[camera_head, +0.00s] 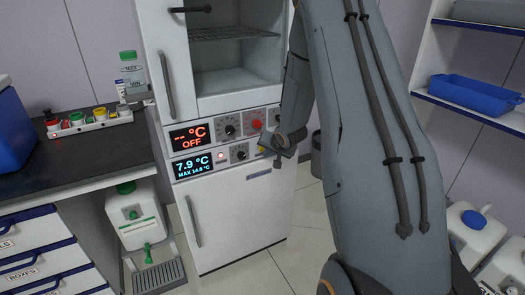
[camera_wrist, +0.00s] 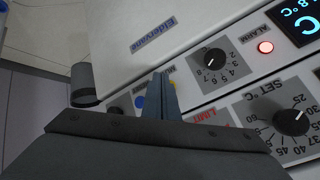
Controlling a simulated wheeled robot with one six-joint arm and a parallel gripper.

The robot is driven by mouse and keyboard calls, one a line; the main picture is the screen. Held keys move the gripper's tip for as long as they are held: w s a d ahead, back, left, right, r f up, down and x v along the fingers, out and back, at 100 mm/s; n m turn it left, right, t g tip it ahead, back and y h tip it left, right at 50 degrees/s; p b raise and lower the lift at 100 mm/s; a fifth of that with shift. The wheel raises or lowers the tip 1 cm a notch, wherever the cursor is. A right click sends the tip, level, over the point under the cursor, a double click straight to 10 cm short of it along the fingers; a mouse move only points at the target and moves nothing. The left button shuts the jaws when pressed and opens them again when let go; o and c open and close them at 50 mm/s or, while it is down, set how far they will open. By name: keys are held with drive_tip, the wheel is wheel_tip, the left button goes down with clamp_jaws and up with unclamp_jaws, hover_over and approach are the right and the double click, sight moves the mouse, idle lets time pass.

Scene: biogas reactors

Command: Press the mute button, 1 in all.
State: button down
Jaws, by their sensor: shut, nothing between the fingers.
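The control panel of the white two-door appliance (camera_head: 232,180) has a lower row with a blue display (camera_head: 194,165), a lit red alarm lamp (camera_head: 221,157) and a dial (camera_head: 239,152). In the wrist view the lamp (camera_wrist: 265,47) and dial (camera_wrist: 215,58) show upside down. My gripper (camera_head: 279,161) is shut and empty in front of the right end of this row. Its fingers (camera_wrist: 164,80) cover part of the panel. A blue round part (camera_wrist: 140,101) and a bit of yellow (camera_wrist: 172,83) show beside the fingers. No mute label is readable, and I cannot tell contact.
A dark cylindrical part (camera_wrist: 84,84) sticks out left of the fingers in the wrist view. A dark counter (camera_head: 80,150) stands left; shelves with a blue tray (camera_head: 475,92) stand right.

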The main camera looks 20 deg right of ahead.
drive_tip(key=shift+w, duration=0.2)
drive_tip(key=shift+w+p, duration=0.2)
drive_tip(key=shift+p, duration=0.1)
drive_tip(key=shift+w, duration=0.9)
idle(1.4)
drive_tip(key=shift+s, duration=0.1)
drive_tip(key=shift+s+p, duration=0.6)
drive_tip(key=shift+s, duration=0.6)
drive_tip(key=shift+s, duration=0.1)
drive_tip(key=shift+s+d+p, duration=0.1)
drive_tip(key=shift+s+p, duration=0.75)
drive_tip(key=shift+s, duration=1.55)
